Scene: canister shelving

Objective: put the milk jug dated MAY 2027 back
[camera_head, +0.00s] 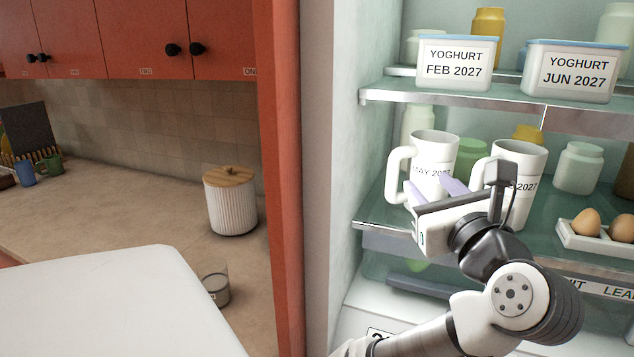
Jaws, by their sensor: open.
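The milk jug dated MAY 2027 (436,150) is white with a handle on its left side. It stands upright on the middle glass shelf (374,208) of the fridge, at the left. My gripper (437,192) is open in front of this jug, its two pale purple fingers near the jug's lower front. I cannot tell whether the fingers touch it. A second white jug (522,158), its label ending in 2027, stands just to the right. My gripper and wrist hide part of that jug and the rest of its label.
Yoghurt tubs dated FEB 2027 (455,63) and JUN 2027 (569,72) stand on the shelf above. An egg tray (590,239) sits at the right. Jars stand behind the jugs. The red panel (281,180) borders the fridge on the left. A ribbed canister (231,205) stands on the counter.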

